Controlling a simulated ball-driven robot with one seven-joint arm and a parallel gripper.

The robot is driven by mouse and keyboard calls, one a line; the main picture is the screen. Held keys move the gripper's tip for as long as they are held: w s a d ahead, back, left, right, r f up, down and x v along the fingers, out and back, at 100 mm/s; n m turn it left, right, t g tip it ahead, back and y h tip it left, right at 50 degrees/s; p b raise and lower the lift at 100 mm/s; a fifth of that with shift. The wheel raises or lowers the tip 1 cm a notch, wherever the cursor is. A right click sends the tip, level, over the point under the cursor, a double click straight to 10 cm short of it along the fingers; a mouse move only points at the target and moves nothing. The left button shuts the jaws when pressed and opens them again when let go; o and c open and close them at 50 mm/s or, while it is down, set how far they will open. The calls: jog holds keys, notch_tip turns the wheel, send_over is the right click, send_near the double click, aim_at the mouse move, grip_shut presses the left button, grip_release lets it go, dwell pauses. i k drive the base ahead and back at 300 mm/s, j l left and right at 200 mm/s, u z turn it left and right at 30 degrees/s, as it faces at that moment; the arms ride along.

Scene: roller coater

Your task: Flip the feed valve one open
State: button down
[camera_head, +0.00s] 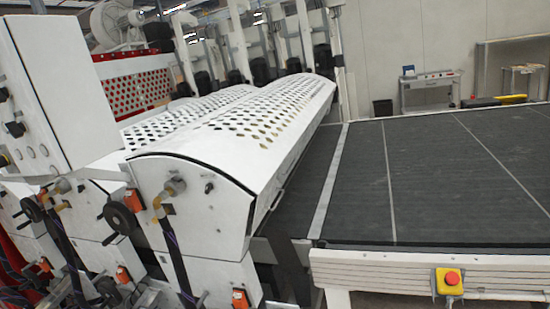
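The roller coater stands at the left and centre, with white housings under perforated covers (240,125). On the nearer housing's end is a brass-coloured pipe fitting with a grey round part (175,186), and a dark hose hangs below it. A similar fitting with a grey lever-like part (62,186) shows further left. I cannot tell for certain which is feed valve one, or the position of its handle. My gripper is not in view.
Black handwheels (120,213) and orange boxes (240,299) stick out from the housing ends. A dark conveyor bed (440,180) spans the right, with a white front rail. A red emergency button on a yellow box (448,280) sits at the front right.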

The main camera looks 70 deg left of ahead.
aim_at(178, 180)
jog(key=i+l+z, duration=0.1)
jog(key=i, duration=0.4)
jog(key=i+l+z, duration=0.1)
jog(key=i+l, duration=0.2)
jog(key=i, duration=0.25)
jog(key=i+j+u, duration=0.1)
jog(key=i+u, duration=0.55)
jog(key=u, duration=0.25)
jog(key=i+l+u, duration=0.1)
jog(key=i+u, duration=0.35)
jog(key=i+j+u, duration=0.2)
jog(key=u, duration=0.3)
jog(key=i+u, duration=0.7)
jog(key=u, duration=0.25)
jog(key=i+u, duration=0.2)
jog(key=i, duration=0.4)
